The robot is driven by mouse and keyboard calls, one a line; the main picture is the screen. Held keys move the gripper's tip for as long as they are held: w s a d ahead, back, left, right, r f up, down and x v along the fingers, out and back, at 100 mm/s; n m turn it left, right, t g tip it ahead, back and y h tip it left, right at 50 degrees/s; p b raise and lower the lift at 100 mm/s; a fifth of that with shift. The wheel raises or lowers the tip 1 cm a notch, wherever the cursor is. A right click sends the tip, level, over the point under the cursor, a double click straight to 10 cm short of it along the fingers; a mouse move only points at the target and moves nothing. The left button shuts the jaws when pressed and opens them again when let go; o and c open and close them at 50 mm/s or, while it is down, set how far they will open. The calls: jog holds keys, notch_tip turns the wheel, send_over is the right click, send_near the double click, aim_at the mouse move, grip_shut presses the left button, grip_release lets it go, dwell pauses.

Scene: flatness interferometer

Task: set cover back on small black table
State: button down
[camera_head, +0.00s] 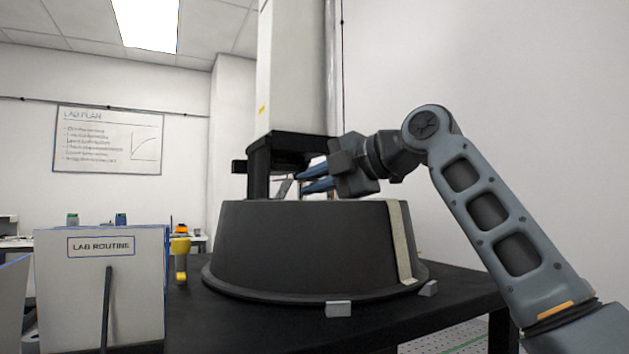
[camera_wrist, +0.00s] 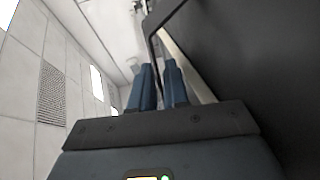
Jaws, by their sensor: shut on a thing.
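The cover looks to be the big dark tapered drum (camera_head: 300,245) with a pale strip down its right side. It stands upright over the black table (camera_head: 462,300), rim at or very near the top; I cannot tell if it touches. My gripper (camera_head: 302,182) is over the drum's top, its blue fingers nearly together on a thin bar that slants down to the cover. In the wrist view the fingers (camera_wrist: 159,85) close around a thin dark bent handle (camera_wrist: 152,42), and a dark surface fills the right side. The grip itself is partly hidden.
Two small silver blocks (camera_head: 338,309) sit by the drum's rim. A tall white column (camera_head: 290,75) on a black mount rises just behind it. A yellow object (camera_head: 180,258) and a "LAB ROUTINE" board (camera_head: 100,285) stand at left. Some bare tabletop shows at right.

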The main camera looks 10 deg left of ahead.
jog(key=c, duration=1)
grip_release()
jog(key=shift+c, duration=0.2)
jog(key=shift+f, duration=0.1)
jog(key=shift+d, duration=0.1)
jog(key=b+v, duration=0.1)
jog(key=v, duration=0.6)
jog(key=shift+s+d+r, duration=0.2)
jog(key=shift+s+d, duration=0.05)
jog(key=shift+s, duration=0.05)
